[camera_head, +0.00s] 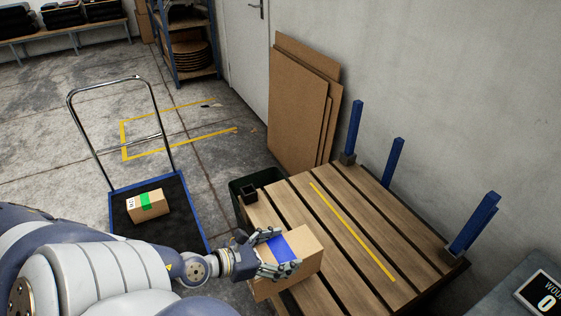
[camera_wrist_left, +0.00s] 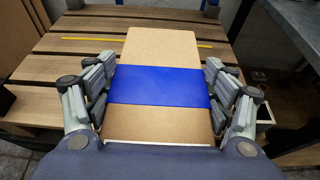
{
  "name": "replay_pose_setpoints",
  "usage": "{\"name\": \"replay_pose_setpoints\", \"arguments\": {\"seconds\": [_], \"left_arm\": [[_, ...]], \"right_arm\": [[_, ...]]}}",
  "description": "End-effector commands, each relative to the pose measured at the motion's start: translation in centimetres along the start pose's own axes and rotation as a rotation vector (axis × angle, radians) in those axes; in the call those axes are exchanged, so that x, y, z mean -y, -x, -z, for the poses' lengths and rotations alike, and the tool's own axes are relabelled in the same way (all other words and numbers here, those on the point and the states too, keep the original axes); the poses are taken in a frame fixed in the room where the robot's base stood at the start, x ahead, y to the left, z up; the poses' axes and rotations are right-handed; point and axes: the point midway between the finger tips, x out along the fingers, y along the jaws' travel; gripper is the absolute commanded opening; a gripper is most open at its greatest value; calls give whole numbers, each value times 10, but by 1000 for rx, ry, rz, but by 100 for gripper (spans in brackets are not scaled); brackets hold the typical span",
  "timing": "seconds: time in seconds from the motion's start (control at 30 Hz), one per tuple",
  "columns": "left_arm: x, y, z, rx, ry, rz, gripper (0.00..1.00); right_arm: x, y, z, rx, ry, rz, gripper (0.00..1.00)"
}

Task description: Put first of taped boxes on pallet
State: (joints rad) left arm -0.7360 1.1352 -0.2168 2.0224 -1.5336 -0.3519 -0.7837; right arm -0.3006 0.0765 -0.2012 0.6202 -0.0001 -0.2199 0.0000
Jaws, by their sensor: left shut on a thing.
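My left gripper (camera_head: 266,258) is shut on a cardboard box with blue tape (camera_head: 304,246), over the near left part of the wooden slatted pallet (camera_head: 345,198). In the left wrist view the blue-taped box (camera_wrist_left: 160,48) sits between both fingers of the gripper (camera_wrist_left: 160,90); the pallet (camera_wrist_left: 85,28) lies beyond and under it. I cannot tell whether the box touches the slats. A second box with green tape (camera_head: 157,205) lies on the blue-edged cart (camera_head: 186,190) at left. My right gripper is not in view.
Blue posts (camera_head: 355,128) stand along the pallet's far and right edges. A yellow line (camera_head: 350,230) runs across the slats. A dark bin (camera_head: 262,179) stands at the pallet's left corner. Large cardboard sheets (camera_head: 297,110) lean on the wall. A grey scale-like surface (camera_head: 520,275) is at right.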

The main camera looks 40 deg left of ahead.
Motion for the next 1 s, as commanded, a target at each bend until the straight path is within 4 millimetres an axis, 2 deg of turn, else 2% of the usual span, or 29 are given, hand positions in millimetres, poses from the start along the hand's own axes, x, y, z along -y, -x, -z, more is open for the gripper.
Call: {"name": "replay_pose_setpoints", "arguments": {"seconds": [0.03, 0.57, 1.0], "left_arm": [[0, -6, -12, 21, -2, -4, 10], [7, -50, -27, 19, -1, -3, 10], [16, -99, -42, 18, 0, 0, 10]], "right_arm": [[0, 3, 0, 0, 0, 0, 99], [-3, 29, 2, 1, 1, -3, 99], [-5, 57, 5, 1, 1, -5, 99]]}}
